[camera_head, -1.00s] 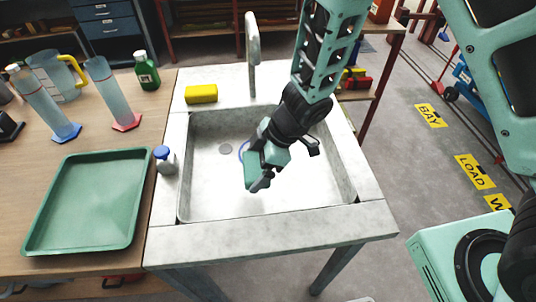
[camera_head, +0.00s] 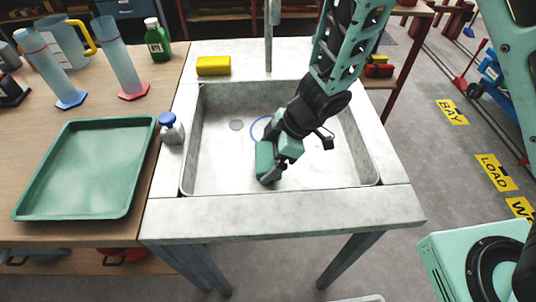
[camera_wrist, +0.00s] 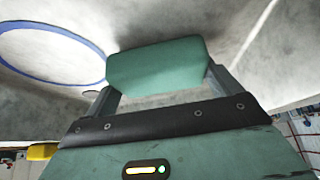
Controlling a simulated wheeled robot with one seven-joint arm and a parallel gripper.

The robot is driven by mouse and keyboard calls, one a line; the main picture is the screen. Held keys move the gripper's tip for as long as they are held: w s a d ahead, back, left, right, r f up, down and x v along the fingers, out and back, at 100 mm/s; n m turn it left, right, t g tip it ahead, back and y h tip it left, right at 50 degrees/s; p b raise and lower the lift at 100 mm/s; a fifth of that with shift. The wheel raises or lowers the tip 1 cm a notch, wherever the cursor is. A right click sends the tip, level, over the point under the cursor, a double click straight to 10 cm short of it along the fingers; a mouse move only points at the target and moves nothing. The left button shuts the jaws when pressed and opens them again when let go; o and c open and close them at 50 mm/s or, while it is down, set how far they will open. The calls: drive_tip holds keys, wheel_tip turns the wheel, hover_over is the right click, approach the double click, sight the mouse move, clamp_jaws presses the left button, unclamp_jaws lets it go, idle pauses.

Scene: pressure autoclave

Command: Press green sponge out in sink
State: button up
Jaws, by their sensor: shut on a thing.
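The green sponge (camera_head: 264,161) is a block held between the fingers of my gripper (camera_head: 273,170), inside the sink basin (camera_head: 215,165). In the wrist view the sponge (camera_wrist: 157,66) sits between the two fingers (camera_wrist: 160,85), with its broad face visible. My gripper is shut on it. The head view does not show clearly whether the sponge touches the basin floor.
A yellow sponge (camera_head: 213,66) lies on the sink's back left rim. A blue-capped bottle (camera_head: 172,130) stands by the left rim, beside a green tray (camera_head: 75,208). The tap (camera_head: 268,35) rises behind the basin. The drain (camera_head: 236,125) and left basin floor are clear.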

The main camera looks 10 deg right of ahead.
drive_tip(key=shift+f+b, duration=0.3)
drive_tip(key=shift+f, duration=0.25)
idle(0.9)
drive_tip(key=shift+s+d+f, duration=0.1)
drive_tip(key=shift+f, duration=0.05)
idle(1.5)
drive_tip(key=shift+p, duration=0.4)
wheel_tip(320, 180, up, 7)
drive_tip(key=p, duration=0.8)
drive_tip(key=shift+r, duration=0.2)
